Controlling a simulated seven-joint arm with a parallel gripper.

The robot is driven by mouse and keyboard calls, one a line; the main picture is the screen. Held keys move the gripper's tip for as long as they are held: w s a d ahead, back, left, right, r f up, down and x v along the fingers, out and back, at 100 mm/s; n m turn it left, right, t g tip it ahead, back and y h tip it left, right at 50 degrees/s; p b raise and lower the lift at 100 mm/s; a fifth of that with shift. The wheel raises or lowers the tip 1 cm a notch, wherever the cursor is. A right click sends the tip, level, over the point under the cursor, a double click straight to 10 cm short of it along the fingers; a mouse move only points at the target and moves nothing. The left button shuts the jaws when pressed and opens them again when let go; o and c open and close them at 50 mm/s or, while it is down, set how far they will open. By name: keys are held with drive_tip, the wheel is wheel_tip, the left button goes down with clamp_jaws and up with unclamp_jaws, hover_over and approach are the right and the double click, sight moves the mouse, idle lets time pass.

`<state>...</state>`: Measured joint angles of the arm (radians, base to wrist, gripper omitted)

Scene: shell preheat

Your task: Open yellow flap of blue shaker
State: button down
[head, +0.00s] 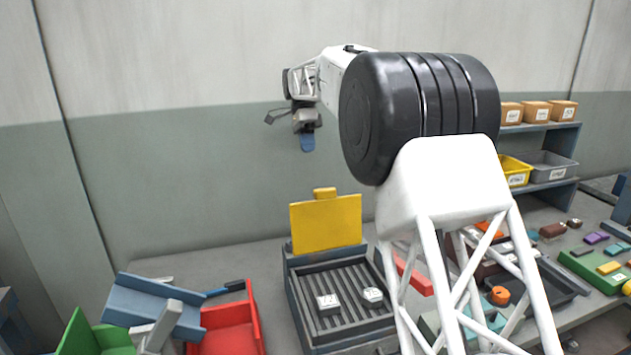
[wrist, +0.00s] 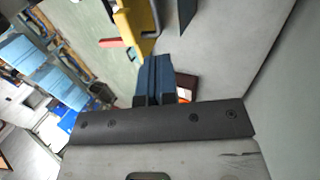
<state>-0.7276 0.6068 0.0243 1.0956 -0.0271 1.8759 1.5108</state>
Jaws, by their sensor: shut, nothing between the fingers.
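The blue shaker (head: 298,305) is a dark blue-grey box with a slatted bed, on the bench in the middle of the head view. Its yellow flap (head: 325,225) stands upright along the back edge, with a small yellow tab on top. The slatted bed is uncovered. My gripper (head: 307,143) is in the air above and behind the flap, clearly apart from it, with blue fingers shut and empty. In the wrist view my gripper (wrist: 153,60) shows its fingers together, with a yellow part (wrist: 137,20), likely the flap, beyond them.
Two grey blocks with white labels (head: 328,303) lie on the slats. A red bin (head: 228,335), a tilted blue tray (head: 155,305) and a green bin (head: 85,335) crowd the left. Shelves with a yellow bin (head: 515,170) stand at right. My arm hides part of the bench.

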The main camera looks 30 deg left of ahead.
drive_tip(key=shift+w+a+r, duration=0.1)
drive_tip(key=shift+a+r, duration=0.05)
drive_tip(key=shift+r, duration=0.15)
drive_tip(key=shift+f, duration=0.1)
drive_tip(key=s+d+f, duration=0.6)
drive_tip(key=f, duration=0.2)
idle(0.8)
idle(0.4)
